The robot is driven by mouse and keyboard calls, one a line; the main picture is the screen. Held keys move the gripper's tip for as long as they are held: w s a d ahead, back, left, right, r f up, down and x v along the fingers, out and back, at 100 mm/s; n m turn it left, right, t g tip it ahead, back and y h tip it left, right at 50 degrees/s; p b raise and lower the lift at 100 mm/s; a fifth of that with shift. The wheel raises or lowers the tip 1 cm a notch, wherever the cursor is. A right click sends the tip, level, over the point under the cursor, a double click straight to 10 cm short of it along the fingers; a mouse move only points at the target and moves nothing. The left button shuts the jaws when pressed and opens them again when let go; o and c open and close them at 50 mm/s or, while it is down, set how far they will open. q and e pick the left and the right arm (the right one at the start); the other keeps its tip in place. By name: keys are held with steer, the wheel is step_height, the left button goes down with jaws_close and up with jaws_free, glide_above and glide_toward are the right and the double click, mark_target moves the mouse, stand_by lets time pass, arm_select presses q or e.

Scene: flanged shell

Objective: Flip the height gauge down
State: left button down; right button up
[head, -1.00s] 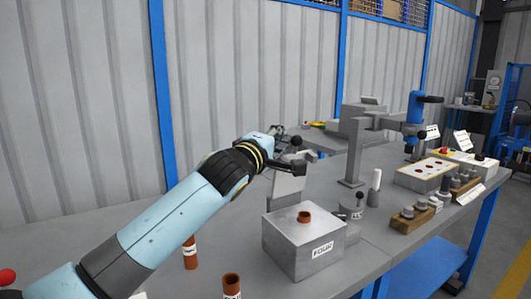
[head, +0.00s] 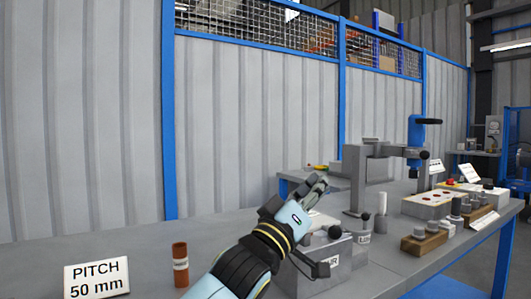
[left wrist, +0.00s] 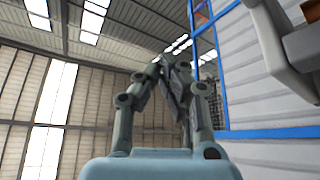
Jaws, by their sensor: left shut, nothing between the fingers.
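The height gauge is a light grey plate (head: 318,222) with a black ball knob (head: 334,232). In the head view it lies low over the top of the grey metal block (head: 345,257), and my arm hides part of it. The rust-coloured tube seen earlier in the block's top is hidden now. My left gripper (head: 316,184) is shut and empty, above and left of the knob, pointing up. In the left wrist view the closed fingers (left wrist: 172,70) show against the ceiling with nothing between them. My right gripper is out of view.
Right of the block stand a round grey base with a knobbed rod (head: 365,236), a white pin (head: 382,205) and a wooden holder (head: 423,243). A blue-handled press stands behind.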

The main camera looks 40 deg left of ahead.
mark_target(325, 227)
arm_select(q)
steer(key=f, duration=0.2)
steer(key=d+f+m, duration=0.1)
steer(key=f, duration=0.1)
steer(key=s+d+f+m+h, duration=0.1)
steer(key=f, duration=0.1)
steer(key=shift+d+f, duration=0.1)
steer(key=shift+f, duration=0.3)
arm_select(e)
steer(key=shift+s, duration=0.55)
arm_select(q)
steer(key=shift+f, duration=0.1)
steer(key=shift+f, duration=0.1)
steer(key=s+a, duration=0.2)
steer(key=s, duration=1.2)
steer(key=shift+s+a+f+h, duration=0.2)
steer(key=shift+s+f+h, duration=0.05)
steer(key=shift+s+h, duration=0.05)
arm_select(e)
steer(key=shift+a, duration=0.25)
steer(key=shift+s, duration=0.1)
